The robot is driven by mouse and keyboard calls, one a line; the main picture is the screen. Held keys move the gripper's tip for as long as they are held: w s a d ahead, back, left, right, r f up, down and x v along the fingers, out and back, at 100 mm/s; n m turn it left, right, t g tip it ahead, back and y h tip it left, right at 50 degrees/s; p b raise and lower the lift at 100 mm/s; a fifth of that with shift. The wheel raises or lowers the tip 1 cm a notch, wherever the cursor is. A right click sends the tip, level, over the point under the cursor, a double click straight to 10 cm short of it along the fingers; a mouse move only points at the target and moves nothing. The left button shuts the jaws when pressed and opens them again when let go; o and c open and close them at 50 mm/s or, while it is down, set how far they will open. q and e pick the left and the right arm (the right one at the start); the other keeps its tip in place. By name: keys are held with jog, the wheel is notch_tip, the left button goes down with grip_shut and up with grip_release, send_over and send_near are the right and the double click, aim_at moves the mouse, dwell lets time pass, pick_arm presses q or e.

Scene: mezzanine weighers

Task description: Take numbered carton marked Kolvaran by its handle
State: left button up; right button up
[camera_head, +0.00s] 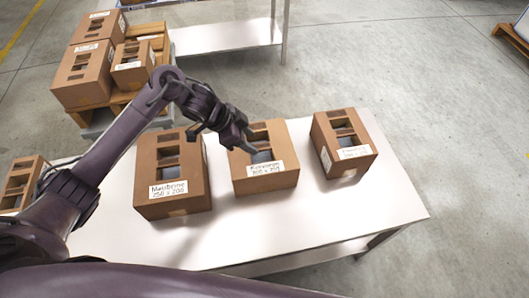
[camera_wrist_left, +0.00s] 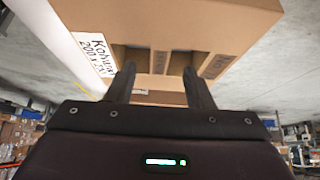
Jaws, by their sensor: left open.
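The carton marked Kolvaran (camera_head: 285,181) stands in the middle of the white table, with a white label on its front and dark openings in its top. It also shows in the left wrist view (camera_wrist_left: 170,20), its label partly cut off. There a cardboard strip, seemingly its handle (camera_wrist_left: 160,62), lies between two openings. My left gripper (camera_head: 248,140) is at the carton's top, over the openings. In the left wrist view my left gripper (camera_wrist_left: 160,78) is open, with one finger on each side of the strip. I cannot tell how deep the fingertips are. My right gripper is not in view.
A carton marked Maubrine (camera_head: 172,207) stands to the left and another carton (camera_head: 352,166) to the right on the white table (camera_head: 385,215). Another carton (camera_head: 18,185) is at the far left. More cartons (camera_head: 85,68) are stacked on a pallet behind. The table's right end is bare.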

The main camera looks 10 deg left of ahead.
aim_at(259, 146)
pick_arm(q)
jog(key=x, duration=0.4)
jog(key=shift+s+d+r, duration=0.15)
jog(key=shift+x, duration=0.9)
jog(key=c, duration=0.7)
grip_shut()
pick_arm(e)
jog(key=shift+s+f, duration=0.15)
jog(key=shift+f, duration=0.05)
